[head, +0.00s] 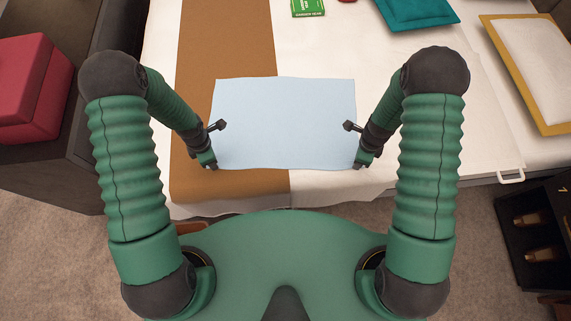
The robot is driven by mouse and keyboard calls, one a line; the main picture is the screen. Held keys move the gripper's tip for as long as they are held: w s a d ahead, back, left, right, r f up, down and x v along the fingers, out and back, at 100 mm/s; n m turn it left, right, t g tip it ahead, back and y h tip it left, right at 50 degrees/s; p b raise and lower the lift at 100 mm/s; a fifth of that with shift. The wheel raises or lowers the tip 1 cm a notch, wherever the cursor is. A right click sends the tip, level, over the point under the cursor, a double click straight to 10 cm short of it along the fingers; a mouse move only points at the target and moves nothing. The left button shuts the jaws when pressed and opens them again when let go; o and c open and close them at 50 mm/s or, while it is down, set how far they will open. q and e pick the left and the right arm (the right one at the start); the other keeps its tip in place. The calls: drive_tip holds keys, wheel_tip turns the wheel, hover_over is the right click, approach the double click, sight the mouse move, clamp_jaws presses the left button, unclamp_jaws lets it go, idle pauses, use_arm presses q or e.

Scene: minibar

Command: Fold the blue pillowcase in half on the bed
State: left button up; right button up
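The light blue pillowcase (285,120) lies flat and spread out on the bed (345,190), partly over a brown runner. My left gripper (216,146) is at its near left corner, with one finger above the cloth and one at the edge. My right gripper (355,146) is at its near right corner in a mirrored pose. The fingers of both grippers appear spread apart. The cloth looks flat between them, and I cannot see it pinched.
The brown runner (225,50) crosses the bed. A teal cushion (418,8) and a yellow-edged white cushion (535,65) lie at the right. A green packet (307,8) lies at the back. A red box (32,88) sits on a dark cabinet (60,165) at left. A dark bottle crate (535,235) stands at right.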

use_arm(q)
clamp_jaws()
use_arm(e)
clamp_jaws()
